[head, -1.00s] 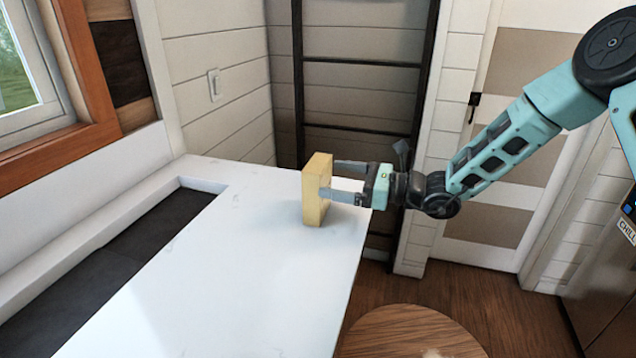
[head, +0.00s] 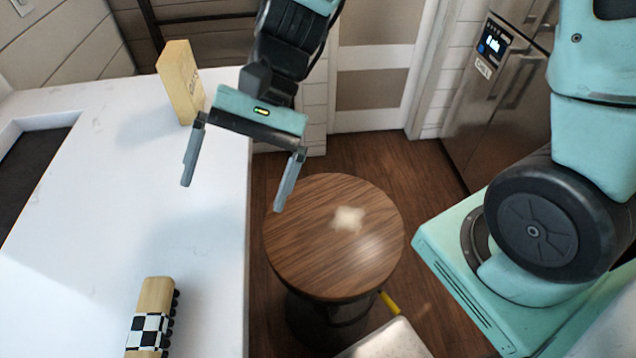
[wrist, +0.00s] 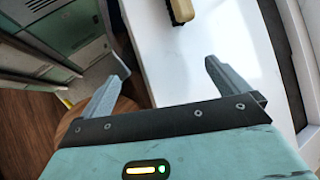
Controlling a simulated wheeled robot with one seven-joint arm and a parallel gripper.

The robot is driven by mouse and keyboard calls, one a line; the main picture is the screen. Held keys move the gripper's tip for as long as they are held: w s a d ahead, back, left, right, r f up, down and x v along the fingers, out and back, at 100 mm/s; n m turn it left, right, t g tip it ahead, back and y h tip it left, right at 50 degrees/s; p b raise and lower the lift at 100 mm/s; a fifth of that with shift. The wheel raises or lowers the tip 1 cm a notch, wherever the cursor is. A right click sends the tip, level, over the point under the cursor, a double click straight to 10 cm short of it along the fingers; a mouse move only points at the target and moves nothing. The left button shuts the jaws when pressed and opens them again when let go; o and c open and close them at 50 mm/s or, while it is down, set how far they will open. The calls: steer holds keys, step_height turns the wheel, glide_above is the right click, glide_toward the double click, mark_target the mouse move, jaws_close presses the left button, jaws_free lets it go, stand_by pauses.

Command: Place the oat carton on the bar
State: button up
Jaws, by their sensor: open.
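The oat carton (head: 181,82), a tan box with lettering on its side, stands upright on the white bar (head: 185,220) near its far end. My gripper (head: 238,190) is open and empty, its two fingers spread and pointing down toward the bar's right edge. It is to the right of the carton and nearer the camera, clear of it. In the wrist view my gripper (wrist: 170,80) also shows empty between its fingers, with the bar (wrist: 205,60) behind. The carton does not show in the wrist view.
A wooden brush (head: 150,318) with dark bristles and a checkered band lies on the near part of the bar; it also shows in the wrist view (wrist: 181,10). A round wooden stool (head: 330,255) stands right of the bar. A steel fridge (head: 495,95) is at the back right.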

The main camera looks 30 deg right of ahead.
steer(key=s+d+n+t+h, duration=0.4)
steer(key=s+d+n+h, duration=0.3)
steer(key=n, duration=0.5)
steer(key=shift+s+d+r+t, duration=0.3)
steer(key=shift+d+r+t, duration=0.05)
steer(key=shift+r+t, duration=0.05)
